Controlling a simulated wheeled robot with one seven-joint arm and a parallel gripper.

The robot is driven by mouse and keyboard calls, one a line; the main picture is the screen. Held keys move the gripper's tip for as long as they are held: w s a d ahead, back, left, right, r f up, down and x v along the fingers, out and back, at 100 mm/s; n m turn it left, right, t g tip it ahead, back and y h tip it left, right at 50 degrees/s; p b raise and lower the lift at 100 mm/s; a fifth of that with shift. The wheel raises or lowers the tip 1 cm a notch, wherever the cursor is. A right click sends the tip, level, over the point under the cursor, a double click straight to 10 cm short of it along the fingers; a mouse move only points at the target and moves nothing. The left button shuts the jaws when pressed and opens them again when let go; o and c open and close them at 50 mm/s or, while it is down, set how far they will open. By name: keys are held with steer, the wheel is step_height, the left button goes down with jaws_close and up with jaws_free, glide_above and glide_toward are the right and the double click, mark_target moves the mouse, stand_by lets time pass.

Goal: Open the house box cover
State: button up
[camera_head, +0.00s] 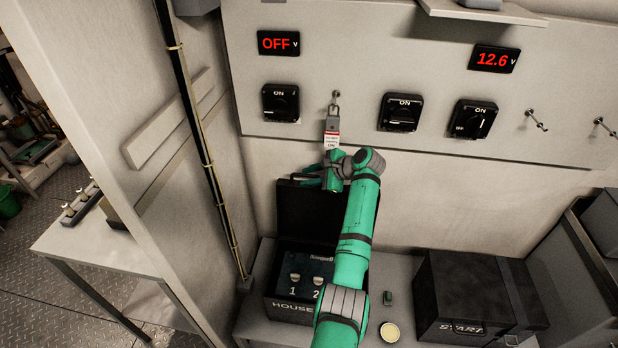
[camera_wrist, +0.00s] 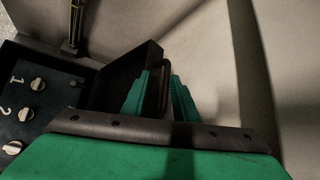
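The house box (camera_head: 290,309) stands on the bench with its black cover (camera_head: 299,211) raised upright at the back, so the numbered knobs inside show. In the wrist view the cover (camera_wrist: 112,81) stands beside the knob panel (camera_wrist: 30,98). My gripper (camera_wrist: 160,76) is at the upright cover's upper part, its two green fingers spread apart. The cover's dark handle (camera_wrist: 164,86) lies between them, and I see no clear grip on it. In the head view the fingers are partly hidden by my wrist.
A closed dark box marked START (camera_head: 455,290) stands on the bench to the right. A small dark item (camera_head: 388,298) and a round yellowish disc (camera_head: 390,332) lie between the boxes. A tagged padlock (camera_head: 332,125) hangs on the wall panel just above my gripper.

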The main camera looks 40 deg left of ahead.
steer(key=shift+w, duration=0.1)
steer(key=shift+w+d, duration=0.15)
steer(key=shift+d, duration=0.15)
steer(key=v, duration=1)
steer(key=shift+r, duration=0.2)
